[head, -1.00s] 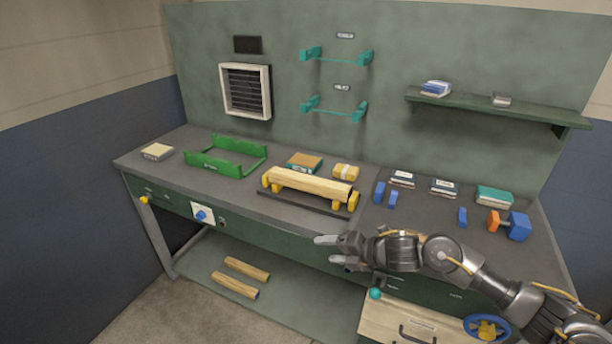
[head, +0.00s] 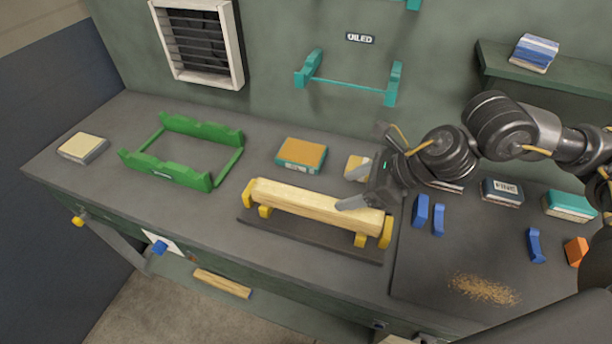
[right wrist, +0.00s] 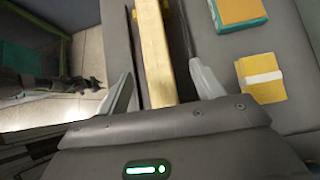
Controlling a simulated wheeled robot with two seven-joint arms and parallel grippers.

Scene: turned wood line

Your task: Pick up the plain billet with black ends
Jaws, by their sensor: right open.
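A long pale wooden billet (head: 300,201) lies level on yellow supports above a dark board on the bench. Its end colours cannot be made out. My right gripper (head: 352,188) is open above the billet's right part, reaching in from the right. In the right wrist view the billet (right wrist: 155,50) runs lengthwise between the two spread fingers, with space on both sides. Another wooden billet (head: 222,283), with a bluish end, lies on the lower shelf. My left gripper is not seen in the head view.
A green cradle (head: 190,180) stands left of the billet. An orange-topped box (head: 302,155) and a yellow pack (head: 357,166) lie behind it. Blue blocks (head: 420,211) stand to its right. A teal wall rack (head: 350,85) is above. The bench's left front is clear.

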